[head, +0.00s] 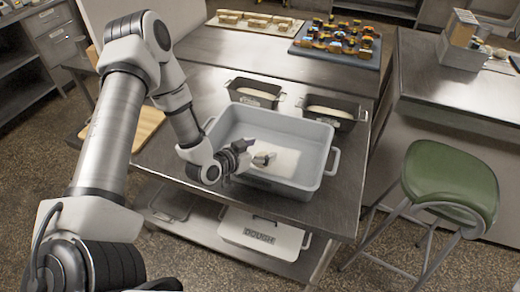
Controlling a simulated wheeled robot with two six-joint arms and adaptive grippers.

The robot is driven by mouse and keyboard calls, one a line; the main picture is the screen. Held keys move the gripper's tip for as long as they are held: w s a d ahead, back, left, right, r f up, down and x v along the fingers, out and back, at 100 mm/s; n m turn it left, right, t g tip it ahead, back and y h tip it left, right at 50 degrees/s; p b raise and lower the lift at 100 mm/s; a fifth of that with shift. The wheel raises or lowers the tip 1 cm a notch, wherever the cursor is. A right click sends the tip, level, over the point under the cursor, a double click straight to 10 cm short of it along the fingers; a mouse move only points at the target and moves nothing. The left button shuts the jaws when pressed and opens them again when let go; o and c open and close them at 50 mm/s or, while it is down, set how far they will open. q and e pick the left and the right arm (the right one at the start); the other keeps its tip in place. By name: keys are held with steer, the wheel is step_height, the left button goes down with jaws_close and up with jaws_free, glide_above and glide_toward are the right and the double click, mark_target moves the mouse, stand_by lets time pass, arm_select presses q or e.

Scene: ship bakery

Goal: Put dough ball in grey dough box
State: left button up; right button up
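The grey dough box (325,165) stands on the steel table, open at the top, with handles at its ends. My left gripper (262,159) reaches down into the box from its front left side. A pale, flat, roughly rectangular patch (284,163) lies on the box floor beside the fingertips. I cannot tell whether it is dough, flour or a sheet. No separate dough ball can be made out. The fingertips are small and partly hidden by the gripper body, so I cannot tell whether they hold anything. My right gripper is not in view.
Two dark loaf tins (262,86) (348,110) with pale dough stand behind the box. A blue tray (302,45) of pastries and a pale board (232,28) sit farther back. A wooden board (148,125) lies left. A green stool (450,175) stands right. A lidded dough container (262,232) is on the lower shelf.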

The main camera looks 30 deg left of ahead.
arm_select(q)
steer(key=shift+s+f, duration=0.15)
steer(key=shift+f, duration=0.1)
steer(key=shift+d+r, duration=0.1)
steer(key=shift+r, duration=0.1)
steer(key=shift+r+p, duration=0.5)
steer(key=shift+p, duration=0.2)
steer(key=p+v, duration=0.3)
steer(key=v, duration=0.9)
steer(key=shift+w, duration=0.2)
